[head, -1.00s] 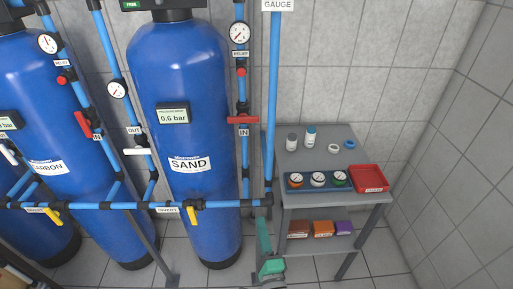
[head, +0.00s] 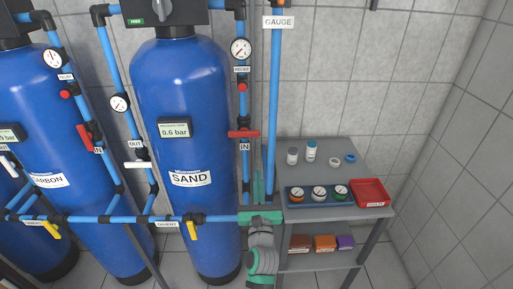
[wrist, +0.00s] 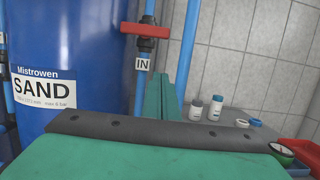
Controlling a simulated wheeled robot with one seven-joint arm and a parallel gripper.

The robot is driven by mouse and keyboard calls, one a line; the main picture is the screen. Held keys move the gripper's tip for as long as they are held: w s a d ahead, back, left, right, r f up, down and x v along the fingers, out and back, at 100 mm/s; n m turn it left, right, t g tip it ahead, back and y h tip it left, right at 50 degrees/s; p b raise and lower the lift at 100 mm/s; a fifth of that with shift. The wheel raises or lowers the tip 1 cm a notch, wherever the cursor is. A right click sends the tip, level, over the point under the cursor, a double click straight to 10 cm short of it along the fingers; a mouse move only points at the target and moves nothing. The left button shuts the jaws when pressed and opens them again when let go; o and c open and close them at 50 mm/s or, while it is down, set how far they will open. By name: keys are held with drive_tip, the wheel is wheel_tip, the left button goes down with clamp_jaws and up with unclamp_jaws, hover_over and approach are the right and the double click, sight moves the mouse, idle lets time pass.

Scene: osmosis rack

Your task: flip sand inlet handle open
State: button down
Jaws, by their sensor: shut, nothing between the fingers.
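The sand inlet handle (head: 243,134) is a red lever lying crosswise on a blue vertical pipe, just above the "IN" label. It also shows in the wrist view (wrist: 150,31), at top centre. The blue sand tank (head: 188,120) stands directly left of it. My green and grey gripper (head: 263,183) is below and slightly right of the handle, fingers pointing up. In the wrist view the green fingers (wrist: 169,98) are together and empty, apart from the handle. My gripper's body hides part of the lower pipe junction.
A grey table (head: 345,150) on the right holds bottles, gauges in a blue tray (head: 308,197) and a red bin (head: 371,191). A blue gauge pipe (head: 273,80) runs just right of the inlet pipe. A horizontal blue pipe (head: 110,219) crosses in front of the tanks.

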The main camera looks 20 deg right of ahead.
sight(244, 134)
drive_tip(key=w+d+r, duration=0.2)
drive_tip(key=w+r, duration=0.4)
drive_tip(key=w, duration=0.3)
drive_tip(key=shift+w+d+r, duration=0.15)
drive_tip(key=shift+d+r, duration=0.1)
drive_tip(key=shift+d, duration=0.1)
idle(0.5)
